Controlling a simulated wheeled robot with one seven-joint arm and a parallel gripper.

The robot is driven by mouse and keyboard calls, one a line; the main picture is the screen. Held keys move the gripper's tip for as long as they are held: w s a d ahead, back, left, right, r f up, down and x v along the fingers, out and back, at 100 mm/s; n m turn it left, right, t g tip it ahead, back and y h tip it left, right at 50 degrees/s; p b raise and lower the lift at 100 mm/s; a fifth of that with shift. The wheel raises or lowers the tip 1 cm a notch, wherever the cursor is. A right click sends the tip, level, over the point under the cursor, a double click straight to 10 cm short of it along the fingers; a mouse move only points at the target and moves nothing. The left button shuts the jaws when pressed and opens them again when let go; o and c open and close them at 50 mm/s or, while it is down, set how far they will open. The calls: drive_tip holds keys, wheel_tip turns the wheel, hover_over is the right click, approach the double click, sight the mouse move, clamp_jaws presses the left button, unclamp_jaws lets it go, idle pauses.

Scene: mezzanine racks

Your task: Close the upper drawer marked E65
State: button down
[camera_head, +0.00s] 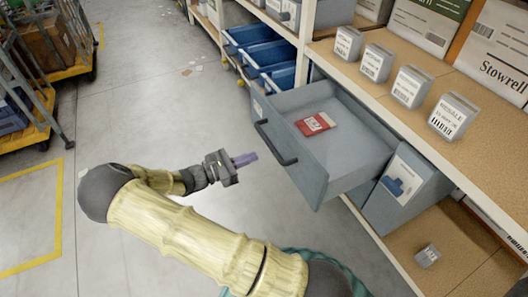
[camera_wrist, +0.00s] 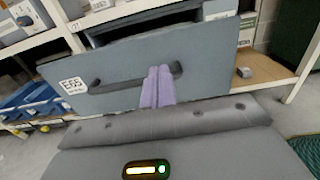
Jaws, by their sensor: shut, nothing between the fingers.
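The upper drawer (camera_head: 345,160) is grey and stands pulled out from the rack, with a red and white packet (camera_head: 315,124) lying inside. Its front, labelled E65 (camera_wrist: 73,85), faces me in the wrist view and has a dark bar handle (camera_wrist: 110,88). In the head view the handle (camera_head: 275,142) runs along the drawer's outer face. My gripper (camera_head: 250,158) is shut and empty, just left of the drawer front in the head view. In the wrist view its purple fingers (camera_wrist: 158,88) overlap the handle's right part; I cannot tell whether they touch it.
Small labelled boxes (camera_head: 410,86) stand on the shelf above. Blue bins (camera_head: 258,50) are farther along the rack. Wheeled cages (camera_head: 45,40) stand at the far left.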

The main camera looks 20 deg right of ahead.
sight(294, 141)
drive_tip(key=d+b, duration=0.2)
drive_tip(key=d, duration=1)
drive_tip(key=shift+w+d+f, duration=0.1)
drive_tip(key=shift+w+d, duration=0.05)
drive_tip(key=shift+d, duration=0.05)
drive_tip(key=shift+d+b, duration=0.3)
drive_tip(key=shift+d, duration=0.1)
drive_tip(key=shift+w+d, duration=0.1)
